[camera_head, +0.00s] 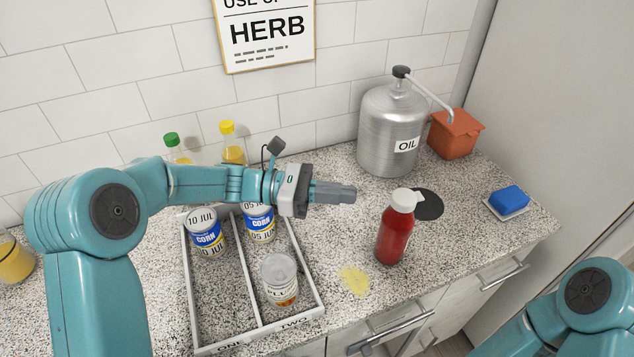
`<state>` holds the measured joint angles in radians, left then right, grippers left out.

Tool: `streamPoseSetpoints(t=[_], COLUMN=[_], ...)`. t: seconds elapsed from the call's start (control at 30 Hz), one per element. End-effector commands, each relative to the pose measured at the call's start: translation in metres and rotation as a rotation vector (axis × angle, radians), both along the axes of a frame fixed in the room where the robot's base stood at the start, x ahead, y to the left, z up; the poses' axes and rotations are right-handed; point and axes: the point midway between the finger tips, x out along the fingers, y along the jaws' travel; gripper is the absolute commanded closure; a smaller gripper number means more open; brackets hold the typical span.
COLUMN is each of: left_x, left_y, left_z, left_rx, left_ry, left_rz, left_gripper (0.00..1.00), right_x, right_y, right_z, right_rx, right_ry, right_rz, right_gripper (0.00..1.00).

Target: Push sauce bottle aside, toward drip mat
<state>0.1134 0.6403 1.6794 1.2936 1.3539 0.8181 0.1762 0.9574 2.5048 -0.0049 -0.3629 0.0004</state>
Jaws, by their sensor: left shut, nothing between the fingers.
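The sauce bottle (393,236) is red with a white cap and stands upright on the speckled counter. The drip mat (428,205) is a dark round disc just behind and to the right of the bottle, partly hidden by it. My left gripper (345,193) is shut and empty, its fingers pointing right. It is in the air to the left of the bottle's cap, apart from it. My right gripper is out of view; only part of my right arm shows at the lower right.
A divided tray (251,283) with several cans stands left of the bottle. A yellow spill (354,280) lies in front. A steel oil can (391,130), an orange box (455,134) and a blue sponge (509,199) on a dish stand behind and right. The counter's front edge is near.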

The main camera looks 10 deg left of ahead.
Motion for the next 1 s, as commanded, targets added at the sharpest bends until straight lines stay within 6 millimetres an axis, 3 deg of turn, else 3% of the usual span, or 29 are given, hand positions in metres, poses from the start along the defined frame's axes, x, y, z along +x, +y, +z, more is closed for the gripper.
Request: streamPoseSetpoints(t=[0.1, 0.3, 0.8, 1.0], left_x=[0.002, 0.007, 0.011, 0.013], left_y=[-0.026, -0.053, -0.062, -0.096], left_z=[0.001, 0.001, 0.000, -0.001], left_rx=[0.001, -0.001, 0.000, -0.001], left_ry=[0.002, 0.000, 0.000, -0.001], left_rz=[-0.003, -0.001, 0.001, -0.003], left_gripper=[1.00, 1.00, 1.00, 1.00], right_x=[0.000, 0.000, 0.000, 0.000], right_y=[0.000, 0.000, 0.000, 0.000], right_z=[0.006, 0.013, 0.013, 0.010], right_rx=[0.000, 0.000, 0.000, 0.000], right_ry=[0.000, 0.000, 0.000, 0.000], right_rz=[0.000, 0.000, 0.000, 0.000], right_gripper=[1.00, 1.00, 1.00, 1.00])
